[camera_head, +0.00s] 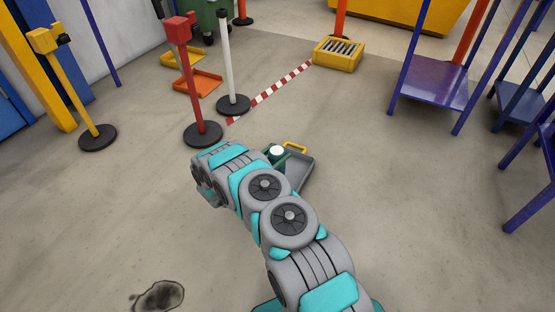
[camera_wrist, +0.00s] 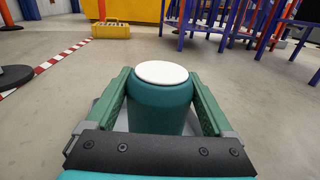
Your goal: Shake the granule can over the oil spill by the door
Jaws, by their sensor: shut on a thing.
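The granule can is a teal cylinder with a white lid (camera_wrist: 161,72), upright between my fingers in the wrist view. In the head view its white top (camera_head: 277,151) shows just past the end of my arm. My gripper (camera_wrist: 162,95) has its two green fingers closed on the can's sides. The can is over or in a grey tray (camera_head: 301,174) with a yellow handle; I cannot tell whether it touches the tray. The oil spill (camera_head: 160,296) is a dark patch on the floor at the bottom left of the head view, well apart from the can.
Red (camera_head: 194,90), white (camera_head: 229,60) and yellow (camera_head: 72,85) posts stand on round bases at the upper left. A red-white strip (camera_head: 270,90) runs to a yellow slotted box (camera_head: 338,54). Purple racks (camera_head: 434,83) stand right. Floor between tray and spill is clear.

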